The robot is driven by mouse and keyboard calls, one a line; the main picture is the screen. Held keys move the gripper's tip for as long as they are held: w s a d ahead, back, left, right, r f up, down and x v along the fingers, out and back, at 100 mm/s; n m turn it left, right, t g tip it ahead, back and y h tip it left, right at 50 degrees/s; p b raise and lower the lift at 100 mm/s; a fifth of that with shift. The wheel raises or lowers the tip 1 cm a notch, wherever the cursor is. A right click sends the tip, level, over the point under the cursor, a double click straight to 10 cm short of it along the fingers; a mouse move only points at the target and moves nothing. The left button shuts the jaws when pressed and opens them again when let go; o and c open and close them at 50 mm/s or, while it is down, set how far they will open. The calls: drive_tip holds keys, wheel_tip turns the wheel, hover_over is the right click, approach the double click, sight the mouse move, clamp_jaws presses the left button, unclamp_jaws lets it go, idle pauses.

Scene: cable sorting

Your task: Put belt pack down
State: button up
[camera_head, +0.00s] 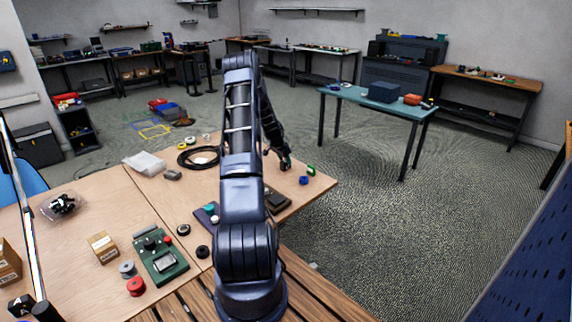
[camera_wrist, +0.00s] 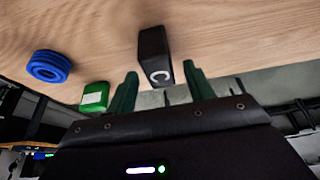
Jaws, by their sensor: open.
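A small black block with a white C-shaped mark (camera_wrist: 154,48) is in the wrist view, and I take it to be the belt pack. It stands on the wooden tabletop (camera_wrist: 225,30). My gripper (camera_wrist: 160,78) is open, with one green finger on each side of the block's near end. A gap shows between the block and each finger. In the head view my gripper (camera_head: 285,164) is low over the far right part of the wooden table. The block cannot be told apart from the dark gripper there.
A green item (camera_wrist: 94,96) lies just left of the fingers, with a blue ring (camera_wrist: 49,66) farther left. A dark box-shaped item (camera_head: 277,201) lies nearer my arm. A black cable coil (camera_head: 199,157) is left of my arm. The table's right edge is close.

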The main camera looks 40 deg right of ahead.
drive_tip(key=w+a+r+n+t, duration=0.1)
drive_tip(key=a+r+n, duration=0.1)
drive_tip(key=a+r, duration=0.9)
drive_tip(key=w+a+r+n+t, duration=0.1)
drive_tip(key=w+a+r, duration=0.1)
drive_tip(key=a+r, duration=0.9)
drive_tip(key=s+a+r+n+y, duration=0.2)
drive_tip(key=s+a+r+n, duration=0.25)
drive_tip(key=a+r, duration=1)
drive_tip(key=s+a+r+n+t+y, duration=0.1)
drive_tip(key=s+a+r+n, duration=0.2)
drive_tip(key=s+a, duration=0.5)
drive_tip(key=s+a+r+n+t, duration=0.15)
drive_tip(key=s+a+r, duration=0.3)
drive_tip(key=a, duration=0.55)
drive_tip(key=s+a+f+n, duration=0.1)
drive_tip(key=s+a+n, duration=0.2)
drive_tip(key=s+a, duration=0.2)
drive_tip(key=s+a+n+y, duration=0.1)
drive_tip(key=s+a+n, duration=0.2)
drive_tip(key=s, duration=0.8)
drive_tip(key=shift+a+f, duration=0.35)
drive_tip(key=shift+a, duration=0.6)
